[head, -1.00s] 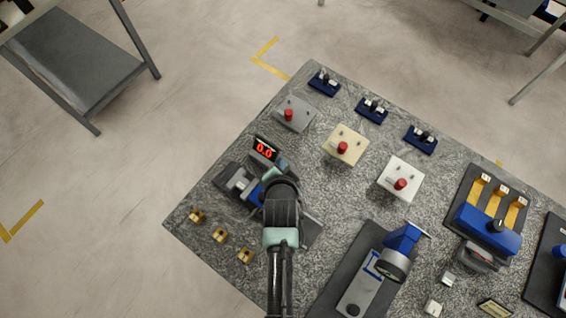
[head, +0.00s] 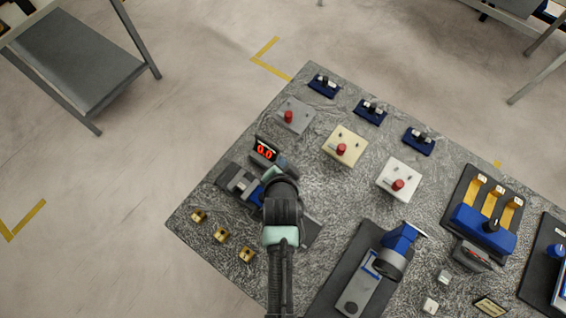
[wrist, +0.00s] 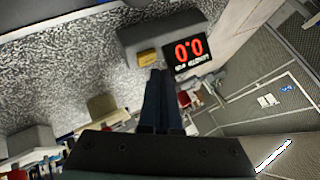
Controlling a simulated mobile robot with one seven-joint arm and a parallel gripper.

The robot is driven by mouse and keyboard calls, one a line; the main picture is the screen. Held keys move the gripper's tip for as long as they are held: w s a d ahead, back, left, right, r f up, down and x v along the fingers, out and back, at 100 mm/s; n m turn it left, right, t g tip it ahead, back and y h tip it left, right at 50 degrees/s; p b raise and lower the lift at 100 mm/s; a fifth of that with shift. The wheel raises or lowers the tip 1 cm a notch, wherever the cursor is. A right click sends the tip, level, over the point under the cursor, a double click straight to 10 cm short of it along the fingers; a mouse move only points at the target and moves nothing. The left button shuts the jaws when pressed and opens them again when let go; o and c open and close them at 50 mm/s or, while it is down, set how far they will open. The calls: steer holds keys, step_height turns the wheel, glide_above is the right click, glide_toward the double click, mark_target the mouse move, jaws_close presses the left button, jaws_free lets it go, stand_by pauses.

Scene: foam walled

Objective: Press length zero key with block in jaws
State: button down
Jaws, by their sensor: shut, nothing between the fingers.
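The length readout (head: 264,152) shows a red 0.0 at the left part of the bench; it also shows in the wrist view (wrist: 188,53). A small yellow key (wrist: 148,57) sits on the grey housing (wrist: 139,35) beside the readout. My gripper (wrist: 159,74) is shut with no block between its fingers. Its fingertips appear just short of the key in the wrist view; I cannot tell whether they touch it. In the head view my arm hides the fingertips and the key.
Several brass pieces (head: 220,235) lie along the bench's near left edge. A grey and blue device (head: 240,183) lies partly under my arm. Boxes with red knobs (head: 342,148) stand behind to the right. A blue-headed instrument (head: 398,245) stands right of my arm.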

steer(key=shift+r, duration=0.1)
step_height(320, 180, up, 5)
steer(key=p, duration=0.4)
steer(key=shift+p, duration=0.3)
stand_by(0.5)
